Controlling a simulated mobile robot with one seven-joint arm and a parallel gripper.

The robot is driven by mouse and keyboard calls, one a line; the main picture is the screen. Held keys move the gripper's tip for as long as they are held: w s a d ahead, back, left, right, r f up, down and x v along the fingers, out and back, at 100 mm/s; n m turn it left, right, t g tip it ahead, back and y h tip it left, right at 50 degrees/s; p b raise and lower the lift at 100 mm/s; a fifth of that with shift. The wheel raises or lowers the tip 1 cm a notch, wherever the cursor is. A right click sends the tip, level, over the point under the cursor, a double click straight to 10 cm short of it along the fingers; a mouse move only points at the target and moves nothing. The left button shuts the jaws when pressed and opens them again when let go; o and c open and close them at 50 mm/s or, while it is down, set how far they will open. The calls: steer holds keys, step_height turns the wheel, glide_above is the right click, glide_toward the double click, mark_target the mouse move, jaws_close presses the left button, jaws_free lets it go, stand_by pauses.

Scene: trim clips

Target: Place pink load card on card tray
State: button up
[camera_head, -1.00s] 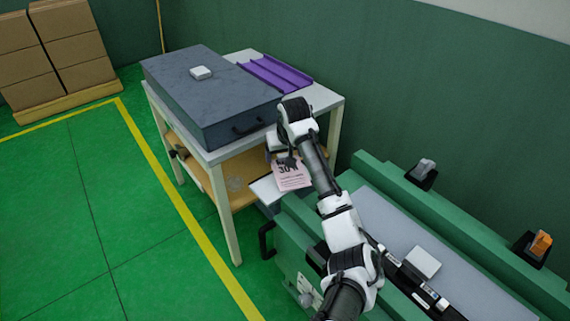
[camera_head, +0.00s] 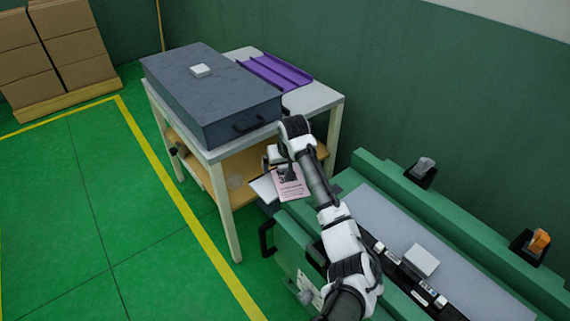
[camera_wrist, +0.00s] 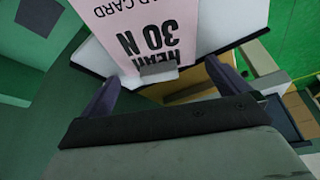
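The pink load card (camera_head: 290,187) shows below my gripper, with its lower part over the white card tray (camera_head: 263,188) beside the wooden shelf. In the wrist view the card (camera_wrist: 150,28) reads upside down, with a small grey tab at its near edge. The white, dark-rimmed tray (camera_wrist: 225,25) shows behind it. My gripper (camera_wrist: 165,80) has its two dark fingers apart, one each side of the tab, with visible gaps. In the head view my gripper (camera_head: 287,170) is partly hidden by the wrist. I cannot tell whether the card lies fully flat on the tray.
A table (camera_head: 320,97) carries a large grey case (camera_head: 210,95) and a purple channelled piece (camera_head: 275,72). A green machine bench (camera_head: 385,220) lies under my arm, with grey and orange clips (camera_head: 538,242) on its far side. Open floor lies left.

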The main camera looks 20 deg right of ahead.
steer(key=b+v, duration=0.1)
steer(key=v, duration=1.1)
steer(key=shift+r, duration=0.2)
